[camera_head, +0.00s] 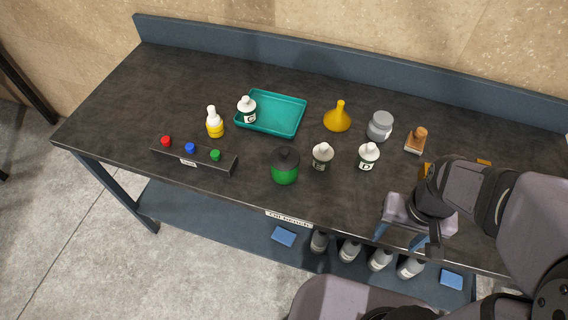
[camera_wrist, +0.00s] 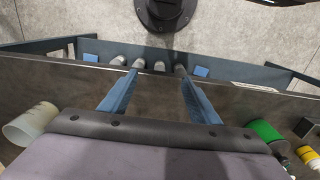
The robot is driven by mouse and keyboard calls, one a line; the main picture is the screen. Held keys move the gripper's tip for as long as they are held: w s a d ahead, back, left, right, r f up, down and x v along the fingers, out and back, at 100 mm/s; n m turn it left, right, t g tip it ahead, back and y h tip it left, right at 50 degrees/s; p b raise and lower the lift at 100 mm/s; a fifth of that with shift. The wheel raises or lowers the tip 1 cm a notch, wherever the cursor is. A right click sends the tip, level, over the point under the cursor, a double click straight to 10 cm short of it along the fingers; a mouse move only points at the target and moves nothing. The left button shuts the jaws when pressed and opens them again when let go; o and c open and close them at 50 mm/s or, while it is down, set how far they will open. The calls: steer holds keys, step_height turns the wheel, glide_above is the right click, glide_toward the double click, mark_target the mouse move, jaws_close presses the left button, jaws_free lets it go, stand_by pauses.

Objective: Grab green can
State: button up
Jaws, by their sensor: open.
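The green can (camera_head: 285,174) has a dark upper part and a green lower part. It stands upright near the front edge of the dark table, at the middle of the head view. In the wrist view a green piece that looks like this can (camera_wrist: 264,131) shows at the right, partly hidden by my gripper's body. My gripper (camera_head: 398,238) is at the right of the can, well apart from it, by the table's front edge. Its two blue fingers are spread with nothing between them, as the wrist view also shows (camera_wrist: 156,76).
White-topped bottles D (camera_head: 368,158) and E (camera_head: 322,158) stand right of the can. A button box (camera_head: 195,161) lies left. Behind are a teal tray (camera_head: 285,100), a yellow funnel (camera_head: 338,120), a grey jar (camera_head: 380,126) and a wooden stamp (camera_head: 416,141). The table's far left is clear.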

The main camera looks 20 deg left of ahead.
steer(key=o, duration=0.5)
steer(key=shift+c, duration=0.2)
